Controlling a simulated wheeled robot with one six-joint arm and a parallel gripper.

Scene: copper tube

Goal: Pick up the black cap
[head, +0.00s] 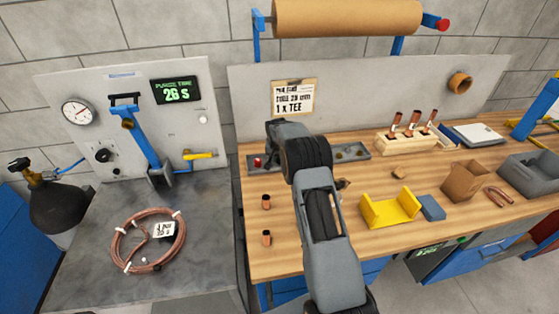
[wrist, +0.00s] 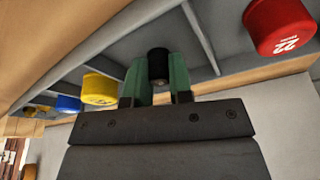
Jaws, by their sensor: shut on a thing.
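The black cap (wrist: 158,64) shows in the wrist view between the green fingertips of my gripper (wrist: 157,78). The gripper is shut on it, with one finger on each side. The cap is at a compartment of the grey divided tray (wrist: 225,30); I cannot tell whether it still touches the tray floor.
In the wrist view a red cap (wrist: 280,25) marked 22 is right of the gripper, and a yellow cap (wrist: 100,88) and a blue cap (wrist: 68,104) are left. On the bench are two copper pieces (head: 266,202), a yellow stand (head: 390,209) and a wooden rack (head: 412,143).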

